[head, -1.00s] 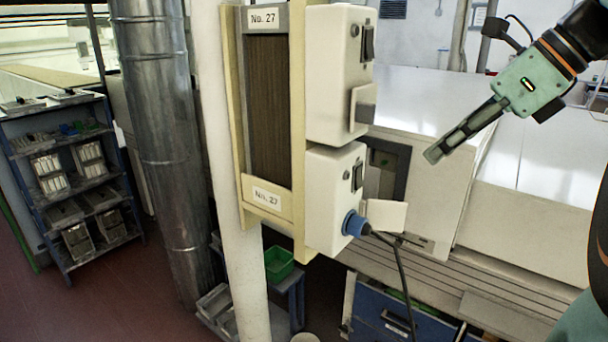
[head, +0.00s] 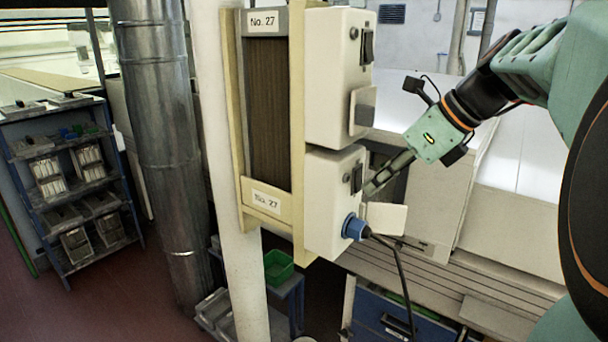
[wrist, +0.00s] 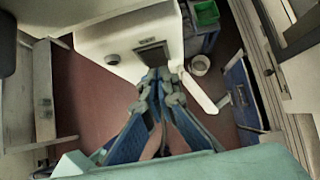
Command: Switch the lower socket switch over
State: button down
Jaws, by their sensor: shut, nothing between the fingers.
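The lower socket box (head: 322,205) is white and fixed on a cream panel. Its dark rocker switch (head: 357,177) is on the side face, beside a small round knob; the switch also shows in the wrist view (wrist: 153,56). My gripper (head: 371,189) is shut and empty, with its fingertips just in front of this switch. In the wrist view the fingertips (wrist: 158,76) cover the switch's near edge. I cannot tell whether they touch it, nor which way the rocker is tipped.
A blue plug (head: 354,228) with a hanging black cable sits in the lower socket, beside its open white lid (head: 385,217). The upper socket box (head: 331,80) has its own switch (head: 367,47) and lid flap. A white pole (head: 235,170) stands left of the panel.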

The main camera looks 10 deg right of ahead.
jog(key=shift+w+a, duration=0.1)
dwell(0.3)
jog(key=shift+w+a+p, duration=0.1)
jog(key=shift+a+p, duration=0.1)
jog(key=shift+p, duration=0.35)
jog(key=shift+f, duration=0.1)
jog(key=shift+r+p, duration=0.85)
jog(key=shift+d, duration=0.1)
